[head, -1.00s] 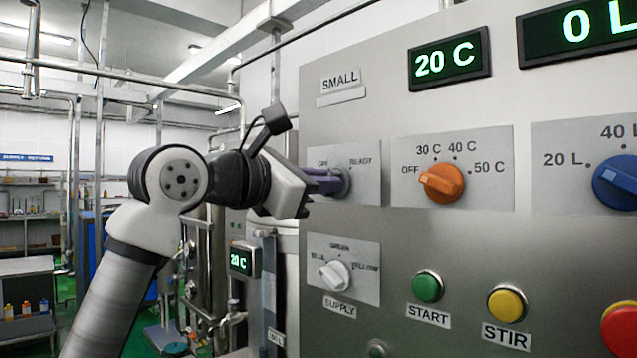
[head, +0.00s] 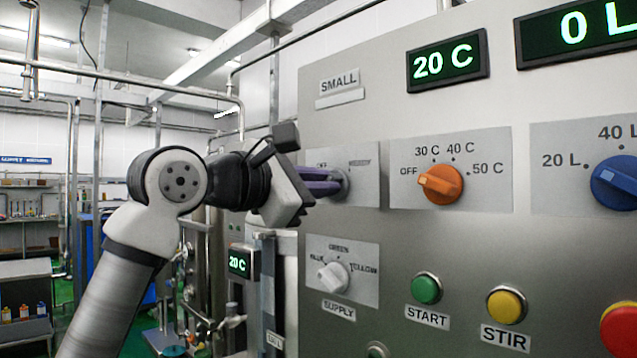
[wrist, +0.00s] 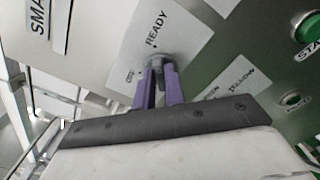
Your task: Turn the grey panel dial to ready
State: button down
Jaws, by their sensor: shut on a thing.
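The grey panel dial (head: 343,182) sits on a light plate at the panel's left side, below the SMALL label. My gripper (head: 322,182) reaches it from the left, and its purple fingers are shut on the dial. The fingers hide most of the dial and part of its lettering in the head view. In the wrist view the grey dial (wrist: 160,63) shows between and just beyond the purple fingertips (wrist: 159,75). The READY mark (wrist: 157,28) is legible above it. I cannot tell exactly where the dial's pointer stands.
An orange temperature dial (head: 440,184) and a blue litre dial (head: 616,183) are to the right. A white supply dial (head: 333,277) is below. The green START button (head: 426,288) and yellow STIR button (head: 507,304) stand out from the panel. Displays read 20 C and 0 L.

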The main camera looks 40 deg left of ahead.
jog(key=c, duration=1.5)
grip_release()
jog(key=shift+o, duration=0.2)
jog(key=shift+s, duration=0.15)
jog(key=s+a+b, duration=0.1)
jog(key=s+b, duration=0.3)
jog(key=s, duration=0.9)
jog(key=shift+s, duration=0.3)
